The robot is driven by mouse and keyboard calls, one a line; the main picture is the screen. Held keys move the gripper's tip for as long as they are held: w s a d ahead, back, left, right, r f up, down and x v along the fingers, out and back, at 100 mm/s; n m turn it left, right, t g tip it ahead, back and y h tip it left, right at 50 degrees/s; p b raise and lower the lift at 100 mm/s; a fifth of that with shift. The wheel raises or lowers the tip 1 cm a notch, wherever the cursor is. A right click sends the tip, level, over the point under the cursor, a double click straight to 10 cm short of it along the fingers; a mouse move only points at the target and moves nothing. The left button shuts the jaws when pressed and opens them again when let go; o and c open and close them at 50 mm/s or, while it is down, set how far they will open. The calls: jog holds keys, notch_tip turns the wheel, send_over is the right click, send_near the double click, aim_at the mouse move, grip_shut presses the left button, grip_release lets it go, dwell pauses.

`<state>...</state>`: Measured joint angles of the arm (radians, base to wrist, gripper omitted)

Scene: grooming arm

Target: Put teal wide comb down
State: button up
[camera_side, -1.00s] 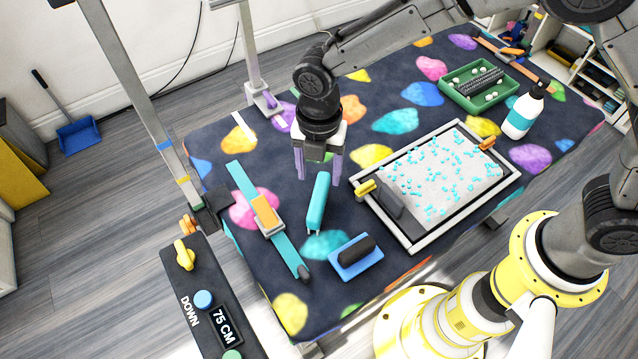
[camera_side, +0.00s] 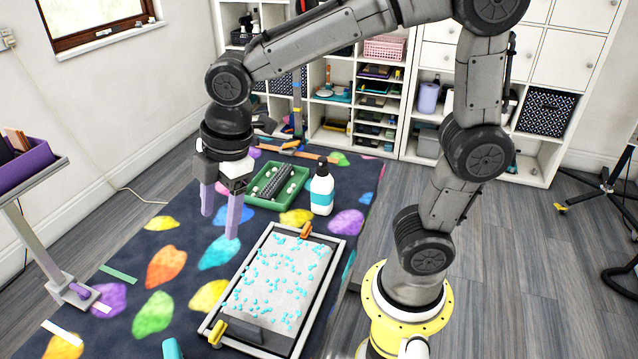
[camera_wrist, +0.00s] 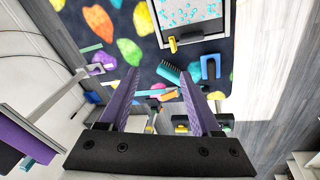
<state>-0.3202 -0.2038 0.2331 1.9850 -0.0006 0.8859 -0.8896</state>
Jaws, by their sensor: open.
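The teal wide comb (camera_wrist: 170,72) lies on the patterned table mat, and its teeth show in the wrist view. In the side view only its end (camera_side: 172,348) shows at the bottom edge. My gripper (camera_side: 220,218) is open and empty, raised above the mat and apart from the comb. In the wrist view the two purple fingers (camera_wrist: 160,76) are spread wide, with the comb visible below, between and beyond them.
A framed tray (camera_side: 270,282) with teal specks lies beside the comb. A green tray (camera_side: 274,185) and a white bottle (camera_side: 321,187) stand farther back. A blue brush (camera_wrist: 210,67) and an orange-and-teal tool (camera_wrist: 160,93) lie near the comb.

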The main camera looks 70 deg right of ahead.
jog(key=s+d+r+m+t, duration=0.2)
jog(key=s+d+m+t, duration=0.1)
jog(key=s+d+m, duration=0.7)
jog(key=s+m, duration=0.3)
jog(key=s, duration=0.1)
jog(key=shift+s+m+h, duration=0.2)
jog(key=shift+m+h, duration=0.2)
jog(key=shift+d, duration=0.1)
